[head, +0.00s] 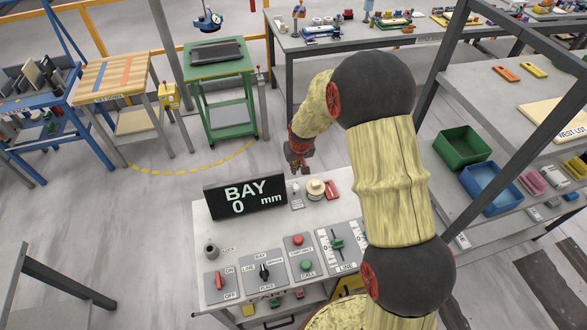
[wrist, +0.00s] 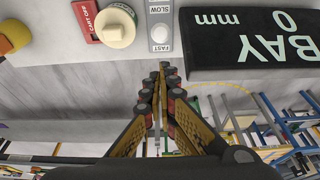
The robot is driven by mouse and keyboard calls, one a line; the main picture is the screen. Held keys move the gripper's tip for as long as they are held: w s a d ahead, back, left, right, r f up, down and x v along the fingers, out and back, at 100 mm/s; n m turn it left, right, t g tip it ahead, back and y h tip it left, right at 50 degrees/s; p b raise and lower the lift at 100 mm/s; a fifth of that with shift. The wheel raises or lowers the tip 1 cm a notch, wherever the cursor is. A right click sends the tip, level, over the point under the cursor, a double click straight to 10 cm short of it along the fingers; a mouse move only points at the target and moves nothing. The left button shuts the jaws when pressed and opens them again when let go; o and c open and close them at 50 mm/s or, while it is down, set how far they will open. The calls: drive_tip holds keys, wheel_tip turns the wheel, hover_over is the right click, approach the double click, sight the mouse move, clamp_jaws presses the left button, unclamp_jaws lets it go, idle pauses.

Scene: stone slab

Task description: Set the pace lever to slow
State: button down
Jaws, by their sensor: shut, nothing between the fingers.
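The pace lever is a small pale round knob (wrist: 159,33) on a narrow grey plate marked SLOW and FAST in the wrist view. The knob sits nearer the FAST end. In the head view the small plate (head: 297,202) lies just right of the black BAY display, too small to read. My gripper (head: 296,172) is at the far edge of the console, beyond the plate. In the wrist view my gripper (wrist: 165,70) has its fingertips together and empty, just off the FAST end and apart from the knob.
The black display (head: 245,196), reading BAY 0 mm, stands beside the lever plate. A cream knob (head: 316,188) and a red CART OFF plate (head: 332,190) are on its other side. A red ON/OFF switch (head: 219,281) and a green slider (head: 338,243) are nearer.

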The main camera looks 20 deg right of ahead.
drive_tip(key=shift+s+r, duration=0.75)
drive_tip(key=shift+r, duration=0.25)
drive_tip(key=shift+s+r, duration=0.1)
drive_tip(key=s+r+b, duration=0.4)
drive_tip(key=s+b, duration=0.1)
drive_tip(key=s, duration=0.6)
drive_tip(key=s+r+t+b, duration=0.1)
drive_tip(key=s+r+b, duration=0.3)
drive_tip(key=s, duration=0.8)
drive_tip(key=s+r+t+b, duration=0.1)
drive_tip(key=s+r+b, duration=0.3)
drive_tip(key=s+b, duration=0.3)
drive_tip(key=s, duration=0.4)
drive_tip(key=shift+s+a+r+b, duration=0.15)
drive_tip(key=shift+r+b, duration=0.05)
drive_tip(key=shift+b, duration=0.2)
drive_tip(key=c, duration=2.6)
unclamp_jaws()
